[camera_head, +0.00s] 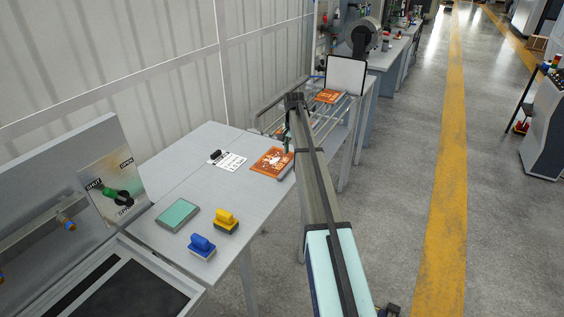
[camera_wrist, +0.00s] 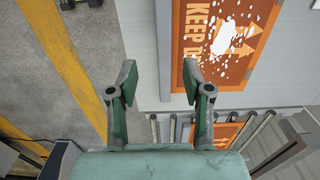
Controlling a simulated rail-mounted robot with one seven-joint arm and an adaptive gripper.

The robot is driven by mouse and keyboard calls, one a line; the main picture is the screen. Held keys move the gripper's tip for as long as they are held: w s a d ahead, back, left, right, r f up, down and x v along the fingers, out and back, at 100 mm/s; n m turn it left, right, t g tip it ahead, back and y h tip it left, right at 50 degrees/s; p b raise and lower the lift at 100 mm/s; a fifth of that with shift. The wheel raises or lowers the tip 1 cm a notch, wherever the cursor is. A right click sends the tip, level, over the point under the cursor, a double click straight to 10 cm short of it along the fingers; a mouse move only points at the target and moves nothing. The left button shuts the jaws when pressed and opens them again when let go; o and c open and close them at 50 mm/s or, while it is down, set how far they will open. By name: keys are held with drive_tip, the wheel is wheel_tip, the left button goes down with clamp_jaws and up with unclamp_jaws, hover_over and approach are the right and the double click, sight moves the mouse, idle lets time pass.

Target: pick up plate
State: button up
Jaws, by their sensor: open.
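My gripper (camera_wrist: 158,80) is open and empty. In the wrist view its right fingertip overlaps the left-hand part of the table plate, and its left fingertip shows over the floor. Its height above the plate is hard to judge.
The grey table (camera_head: 175,165) also bears a white printed sheet (camera_head: 228,161), a green pad (camera_head: 178,217), a yellow stamp (camera_head: 226,221) and a blue stamp (camera_head: 202,247). A machine with a green-handled switch (camera_head: 118,195) stands at left.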

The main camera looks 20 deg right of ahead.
sight(291, 163)
drive_tip(key=shift+w+a+f+p, duration=0.15)
drive_tip(key=shift+f+p, duration=0.5)
drive_tip(key=shift+f, duration=0.8)
drive_tip(key=shift+a+f+p, duration=0.1)
drive_tip(key=shift+f+p, duration=0.55)
drive_tip(key=shift+f, duration=0.8)
clamp_jaws()
